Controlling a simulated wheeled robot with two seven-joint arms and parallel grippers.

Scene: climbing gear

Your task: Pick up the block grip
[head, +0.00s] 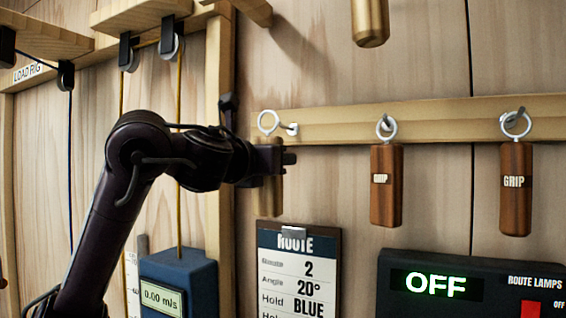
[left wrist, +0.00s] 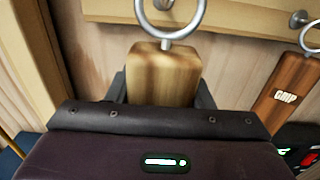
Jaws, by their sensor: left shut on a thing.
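The block grip (head: 277,205) is a pale wooden block with a metal ring (head: 268,122) on top. My left gripper (head: 268,160) is shut on it from the front and covers part of it in the head view. In the left wrist view the block grip (left wrist: 162,72) sits upright between the fingers, its ring above. I cannot tell whether the ring is around the peg. My right gripper is not in view.
Two darker brown grips (head: 386,190) (head: 515,190) marked GRIP hang from the wooden rail (head: 440,116) to the right. Below are a route board (head: 298,270), a black lamp box (head: 450,290) reading OFF and a blue meter (head: 180,275). A wooden post (head: 220,75) stands left.

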